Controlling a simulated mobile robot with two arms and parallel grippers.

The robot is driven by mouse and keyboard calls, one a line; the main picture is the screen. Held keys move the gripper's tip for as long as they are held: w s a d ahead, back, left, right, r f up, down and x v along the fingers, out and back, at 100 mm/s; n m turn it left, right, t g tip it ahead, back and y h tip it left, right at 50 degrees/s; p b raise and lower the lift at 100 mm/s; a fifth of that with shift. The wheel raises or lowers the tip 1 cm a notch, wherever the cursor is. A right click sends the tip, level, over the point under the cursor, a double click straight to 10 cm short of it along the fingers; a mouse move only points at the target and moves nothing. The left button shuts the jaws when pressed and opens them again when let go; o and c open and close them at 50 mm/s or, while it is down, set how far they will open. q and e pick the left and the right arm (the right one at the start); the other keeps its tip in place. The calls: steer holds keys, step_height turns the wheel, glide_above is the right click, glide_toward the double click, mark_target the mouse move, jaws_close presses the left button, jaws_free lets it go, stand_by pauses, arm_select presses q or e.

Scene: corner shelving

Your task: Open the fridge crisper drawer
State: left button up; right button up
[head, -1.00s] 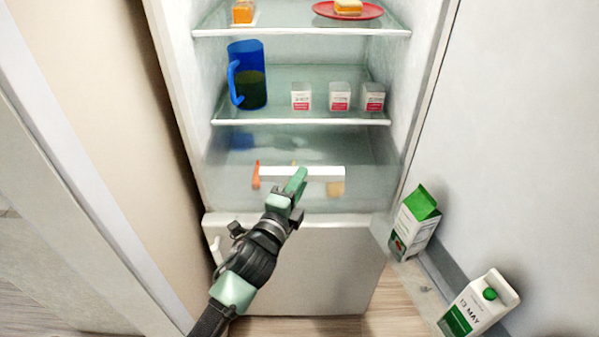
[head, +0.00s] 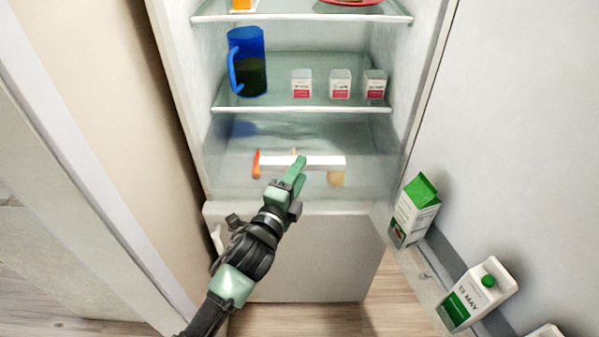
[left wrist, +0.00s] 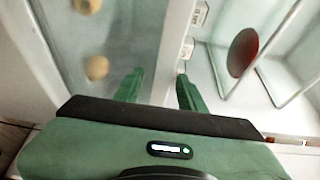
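The clear crisper drawer (head: 225,180) sits below the lowest glass shelf of the open fridge. Its white bar handle (head: 325,162) runs across the front. An orange carrot-like item (head: 256,164) and a round tan item (head: 335,179) show through it. My left gripper (head: 297,168) overlaps the middle of the handle. In the left wrist view its green fingers (left wrist: 158,86) are apart, with a pale strip between them, and I cannot tell whether they touch the handle. The drawer looks shut, or nearly so. My right gripper is not in view.
A blue jug (head: 247,65) and three small cups (head: 340,84) stand on the shelf above. The open fridge door on the right holds cartons (head: 414,208) in its rack (head: 425,275). A wall (head: 95,110) is close on the left.

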arm_select(q)
steer(key=v, duration=0.7)
steer(key=shift+b, duration=0.35)
steer(key=shift+f, duration=0.15)
steer(key=s+a+f+n+g+y, duration=0.2)
steer(key=s+a+f+n, duration=0.15)
steer(key=f, duration=0.95)
steer(key=s+a+f+n+g+y, duration=0.1)
steer(key=s+a+f+n+g, duration=0.25)
steer(key=f, duration=0.85)
steer(key=s+a+f+n+g+y, duration=0.2)
steer(key=a+f+n, duration=0.15)
steer(key=f, duration=0.95)
steer(key=s+a+f+n+g+y, duration=0.1)
steer(key=s+a+f+n+g, duration=0.3)
steer(key=s+f, duration=0.9)
steer(key=s+a+f+n+g, duration=0.2)
steer(key=s+a+f, duration=0.1)
steer(key=s, duration=0.8)
steer(key=s+a+f+n+g+y, duration=0.1)
steer(key=s+a+f+n+g, duration=0.1)
steer(key=s, duration=1)
step_height(320, 180, down, 2)
steer(key=shift+s+a+f+n, duration=0.3)
steer(key=shift+a+n, duration=0.3)
steer(key=shift+n, duration=0.25)
